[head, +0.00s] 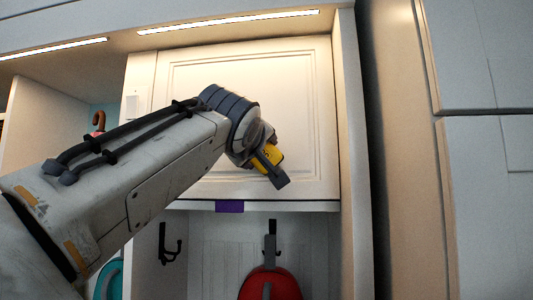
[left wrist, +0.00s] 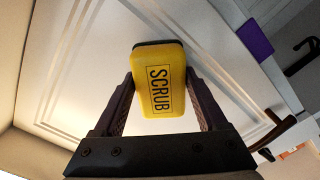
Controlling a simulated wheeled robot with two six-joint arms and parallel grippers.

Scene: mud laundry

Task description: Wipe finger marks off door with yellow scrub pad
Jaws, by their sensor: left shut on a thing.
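The white panelled cabinet door (head: 300,100) is closed below the lit strip and fills most of the left wrist view (left wrist: 85,75). My left gripper (head: 268,165) is in front of the door's lower middle. It is shut on the yellow scrub pad (left wrist: 160,85), which reads "SCRUB" and has a dark layer at its far end. In the head view the pad (head: 272,155) is partly hidden by the fingers. I cannot tell whether the pad touches the door. No finger marks can be made out. My right gripper is not in view.
A purple piece (head: 229,206) sits on the edge below the door. Under it, a red bag (head: 270,284) hangs near dark hooks (head: 170,245). A teal item (head: 108,280) is at lower left. Tall cabinets (head: 485,150) stand at the right.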

